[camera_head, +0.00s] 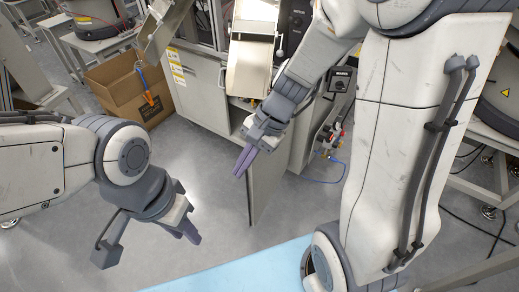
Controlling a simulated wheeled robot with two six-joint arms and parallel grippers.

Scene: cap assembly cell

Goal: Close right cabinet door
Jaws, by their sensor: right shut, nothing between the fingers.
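The right cabinet door (265,188) is a grey panel that stands open, jutting out from the grey cabinet (200,88) toward me. The cabinet's open interior shows partly behind my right arm. My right gripper (240,174) has purple fingers that are shut and empty. It points down and left, in front of the upper part of the door; I cannot tell whether it touches it. My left gripper (192,236) hangs low over the floor, left of the door and apart from it. Its fingers are seen side-on, so their opening is unclear.
A cardboard box (117,90) stands on the floor left of the cabinet. A light chute (250,65) hangs over the cabinet front. Fittings with a blue hose (325,181) are right of the door. Grey floor (222,215) between my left gripper and the door is clear.

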